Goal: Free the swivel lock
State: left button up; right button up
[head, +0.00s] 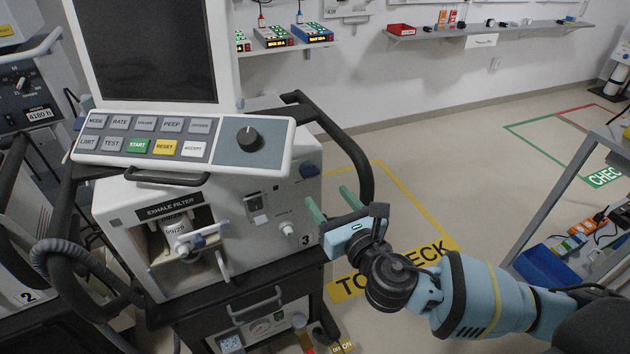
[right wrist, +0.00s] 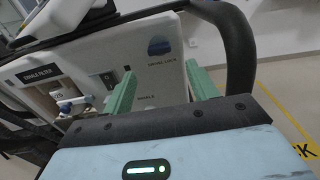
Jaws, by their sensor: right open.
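The swivel lock is a dark blue knob (head: 308,170) near the top right of the ventilator's front face (head: 262,240). In the right wrist view the blue knob (right wrist: 158,46) sits above a small label that seems to read swivel lock. My right gripper (head: 332,203) has its two green fingers spread, with nothing between them. It is in front of and a little below the knob, apart from it. In the right wrist view the knob shows beyond the gap between the fingers (right wrist: 162,78). My left gripper is not in view.
A tilted keypad panel (head: 183,140) and screen overhang the ventilator's top. A black curved handle (head: 345,145) rises close to the right of the knob. A white knob (head: 287,229) and a switch lie below it. The exhale filter bay (head: 185,235) is at left.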

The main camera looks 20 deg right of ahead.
aim_at(310, 172)
jog(key=w, duration=0.7)
jog(key=shift+a, duration=0.35)
jog(key=shift+c, duration=0.5)
jog(key=c, duration=0.9)
